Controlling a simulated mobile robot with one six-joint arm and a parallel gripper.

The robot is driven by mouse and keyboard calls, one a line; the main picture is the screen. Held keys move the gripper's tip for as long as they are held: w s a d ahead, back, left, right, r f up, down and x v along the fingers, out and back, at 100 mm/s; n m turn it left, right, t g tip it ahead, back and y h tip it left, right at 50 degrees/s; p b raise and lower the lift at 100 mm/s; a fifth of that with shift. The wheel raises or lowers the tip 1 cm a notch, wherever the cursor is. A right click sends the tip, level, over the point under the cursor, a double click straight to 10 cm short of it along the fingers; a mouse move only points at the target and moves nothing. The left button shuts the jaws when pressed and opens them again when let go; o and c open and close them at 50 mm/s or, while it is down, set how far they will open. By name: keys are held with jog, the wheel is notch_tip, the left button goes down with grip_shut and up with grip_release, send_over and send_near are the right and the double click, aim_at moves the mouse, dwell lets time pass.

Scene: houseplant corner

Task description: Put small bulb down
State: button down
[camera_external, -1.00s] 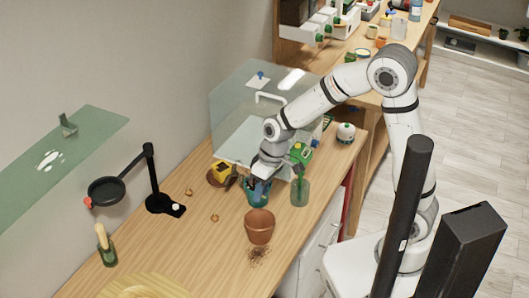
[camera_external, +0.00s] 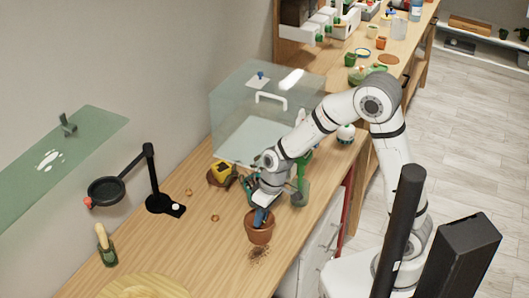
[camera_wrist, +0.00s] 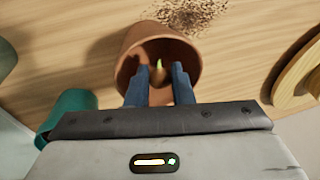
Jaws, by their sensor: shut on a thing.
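A small bulb (camera_wrist: 160,70) with a pale yellow-green tip shows between my fingers in the wrist view. My gripper (camera_wrist: 159,82) is shut on it, with blue fingers reaching into the mouth of a terracotta pot (camera_wrist: 192,58). In the external view my gripper (camera_external: 260,219) points down into the same pot (camera_external: 259,235), and the bulb is hidden there. I cannot tell whether the bulb touches the pot's bottom.
Spilled soil (camera_external: 258,253) lies in front of the pot. Two small brown bulbs (camera_external: 188,191) (camera_external: 215,217) lie on the table to the left. A black magnifier lamp (camera_external: 157,203) stands left.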

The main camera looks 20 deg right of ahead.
jog(key=shift+f, duration=0.2)
jog(key=c, duration=1.2)
grip_release()
notch_tip(320, 180, up, 7)
jog(key=p, duration=0.4)
jog(key=shift+r+p, duration=0.1)
jog(key=shift+p, duration=0.25)
